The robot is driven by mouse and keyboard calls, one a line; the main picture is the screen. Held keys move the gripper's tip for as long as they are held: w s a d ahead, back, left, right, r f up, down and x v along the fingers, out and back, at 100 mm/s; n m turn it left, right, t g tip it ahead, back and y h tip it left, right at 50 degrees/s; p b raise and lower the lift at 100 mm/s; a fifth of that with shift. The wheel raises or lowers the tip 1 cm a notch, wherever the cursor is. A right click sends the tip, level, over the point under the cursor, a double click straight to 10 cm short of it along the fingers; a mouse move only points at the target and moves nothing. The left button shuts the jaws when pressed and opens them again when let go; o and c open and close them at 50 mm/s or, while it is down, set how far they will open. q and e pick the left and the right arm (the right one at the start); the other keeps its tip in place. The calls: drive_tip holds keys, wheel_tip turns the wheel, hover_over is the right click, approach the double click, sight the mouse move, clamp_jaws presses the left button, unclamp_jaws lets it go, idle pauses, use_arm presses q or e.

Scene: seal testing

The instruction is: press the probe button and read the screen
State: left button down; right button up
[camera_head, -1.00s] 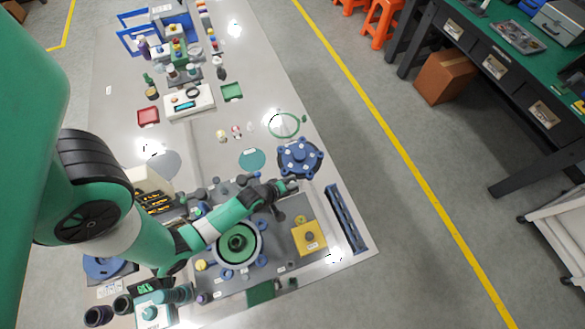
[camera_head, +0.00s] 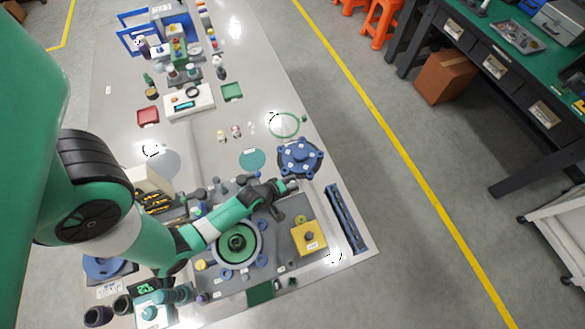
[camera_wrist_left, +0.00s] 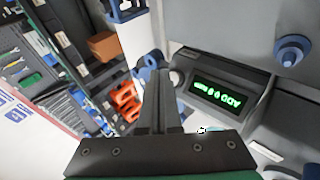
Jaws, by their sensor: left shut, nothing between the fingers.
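My left gripper (camera_head: 291,186) reaches across the bench from the left, its tip just below the blue bolted flange (camera_head: 300,158). In the left wrist view its fingers (camera_wrist_left: 160,82) are together and hold nothing. Beyond and to the right of them is a dark console with a lit screen (camera_wrist_left: 216,95) showing green characters, slanted and too small to read surely. A pale round button (camera_wrist_left: 177,78) sits at the console's left end, close beside the fingertips; I cannot tell whether they touch it. My right gripper does not show.
A yellow block (camera_head: 308,237) with a dark knob and a green round bowl (camera_head: 237,243) lie near the gripper. A blue slotted rail (camera_head: 346,218) lies along the right edge. A blue knob (camera_wrist_left: 293,48) shows at upper right in the wrist view. The bench surface farther back is partly clear.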

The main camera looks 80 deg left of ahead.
use_arm(q)
drive_tip(key=shift+a+f, duration=0.2)
drive_tip(key=shift+a+f+b, duration=0.25)
drive_tip(key=shift+f+b, duration=0.05)
idle(0.7)
drive_tip(key=shift+d+r+p, duration=0.35)
drive_tip(key=shift+r+p, duration=0.2)
drive_tip(key=shift+p, duration=0.15)
drive_tip(key=shift+d, duration=0.2)
drive_tip(key=d+r+p, duration=0.1)
drive_tip(key=r+p, duration=0.1)
drive_tip(key=p, duration=0.1)
drive_tip(key=shift+w+d+r, duration=0.15)
drive_tip(key=shift+d+r, duration=0.1)
drive_tip(key=shift+d, duration=0.15)
drive_tip(key=shift+w+d+r+p, duration=0.1)
drive_tip(key=shift+d+r+p, duration=0.55)
drive_tip(key=shift+d, duration=0.1)
